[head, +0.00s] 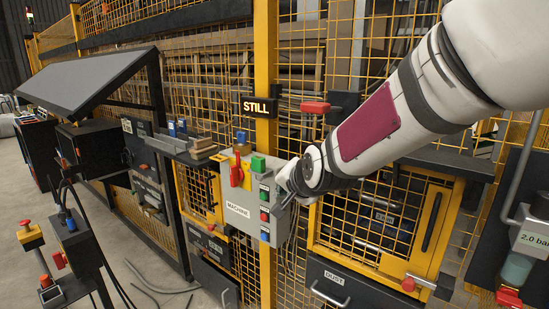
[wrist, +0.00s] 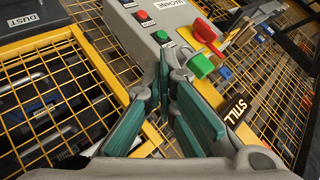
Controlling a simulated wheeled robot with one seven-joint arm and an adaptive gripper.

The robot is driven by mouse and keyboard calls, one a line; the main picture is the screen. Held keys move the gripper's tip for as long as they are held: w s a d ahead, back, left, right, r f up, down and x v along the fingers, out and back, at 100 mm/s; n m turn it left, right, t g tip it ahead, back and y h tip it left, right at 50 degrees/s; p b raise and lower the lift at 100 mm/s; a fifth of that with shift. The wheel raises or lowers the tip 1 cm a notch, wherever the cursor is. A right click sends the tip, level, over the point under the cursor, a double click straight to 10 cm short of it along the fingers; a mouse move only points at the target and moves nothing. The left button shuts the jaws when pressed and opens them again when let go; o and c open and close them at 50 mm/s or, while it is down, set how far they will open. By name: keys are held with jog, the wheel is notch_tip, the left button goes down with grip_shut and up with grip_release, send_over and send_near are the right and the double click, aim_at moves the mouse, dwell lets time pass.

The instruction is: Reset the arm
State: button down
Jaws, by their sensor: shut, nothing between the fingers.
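My arm reaches in from the upper right in the head view, its wrist end beside the right face of the grey MACHINE control box (head: 245,205). The fingers of my gripper (wrist: 168,72) show in the wrist view, teal pads together, empty. Their tips are close to the box, which also shows in the wrist view (wrist: 165,55); I cannot tell whether they touch it.
A yellow mesh fence (head: 265,75) stands behind the box, with a STILL sign (head: 258,107) on its post. A red-handled latch (head: 315,107), a DUST drawer (head: 335,284) and a sloped dark panel (head: 85,82) are near. Floor at lower left holds loose cables.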

jog(key=s+d+n+g+h, duration=0.1)
jog(key=s+d, duration=0.4)
jog(key=s, duration=0.6)
jog(key=s+d+r+n+g+h, duration=0.1)
jog(key=s+d+n+g, duration=0.1)
jog(key=s+d, duration=0.4)
jog(key=s+d+n+g+h, duration=0.1)
jog(key=s+d, duration=0.5)
jog(key=s, duration=1)
jog(key=shift+s+r+n+g+h, duration=0.3)
jog(key=shift+n+g, duration=0.3)
jog(key=shift+n, duration=0.6)
